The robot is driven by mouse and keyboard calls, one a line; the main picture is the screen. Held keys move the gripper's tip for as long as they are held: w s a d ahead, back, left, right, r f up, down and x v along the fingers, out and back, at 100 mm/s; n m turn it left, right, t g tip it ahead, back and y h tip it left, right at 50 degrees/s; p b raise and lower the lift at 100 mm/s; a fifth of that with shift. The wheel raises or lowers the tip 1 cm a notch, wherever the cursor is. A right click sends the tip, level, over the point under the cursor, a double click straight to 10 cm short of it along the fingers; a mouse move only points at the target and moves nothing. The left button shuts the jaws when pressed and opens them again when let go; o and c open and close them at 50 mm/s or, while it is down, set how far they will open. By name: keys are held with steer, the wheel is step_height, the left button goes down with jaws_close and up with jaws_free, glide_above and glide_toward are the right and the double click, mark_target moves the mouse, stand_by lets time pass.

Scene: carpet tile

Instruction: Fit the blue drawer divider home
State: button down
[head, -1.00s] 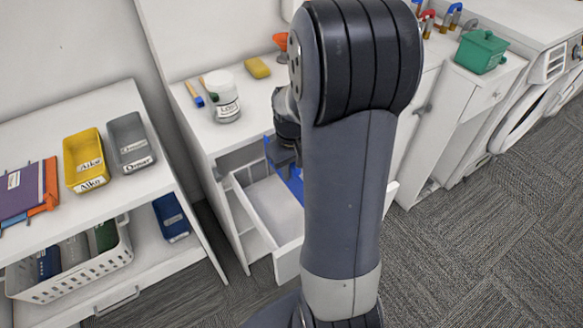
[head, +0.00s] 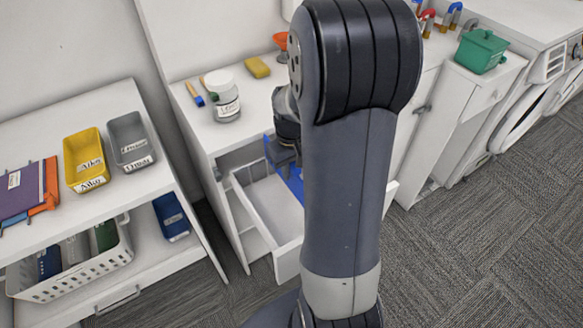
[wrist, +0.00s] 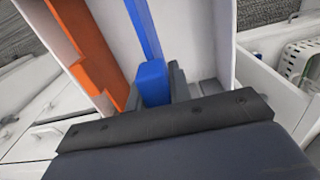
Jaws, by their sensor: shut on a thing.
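The blue drawer divider (head: 291,184) shows in the head view as a strip at the open white drawer (head: 266,236), partly hidden behind my arm. My gripper (head: 286,156) is over the back part of the drawer, shut on the divider. In the wrist view the divider (wrist: 145,35) runs away from my gripper (wrist: 158,90) as a long blue bar, with a thicker blue block between the fingers. An orange strip (wrist: 88,50) stands in the drawer to its left. Whether the divider's ends sit in any slots is hidden.
A white jar (head: 223,95), a yellow sponge (head: 258,67) and a blue-tipped brush (head: 195,95) are on the counter above the drawer. A shelf with yellow (head: 86,160) and grey (head: 131,141) trays stands at left. Carpet at right is clear.

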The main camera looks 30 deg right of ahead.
mark_target(292, 191)
steer(key=shift+f+b, duration=3.25)
steer(key=shift+f, duration=1.1)
steer(key=c, duration=1.2)
jaws_free()
step_height(292, 191, up, 11)
steer(key=shift+f+p, duration=0.1)
steer(key=shift+p, duration=0.3)
step_height(292, 191, down, 10)
steer(key=shift+f+b, duration=0.25)
steer(key=shift+b, duration=0.15)
steer(key=shift+r+p, duration=0.45)
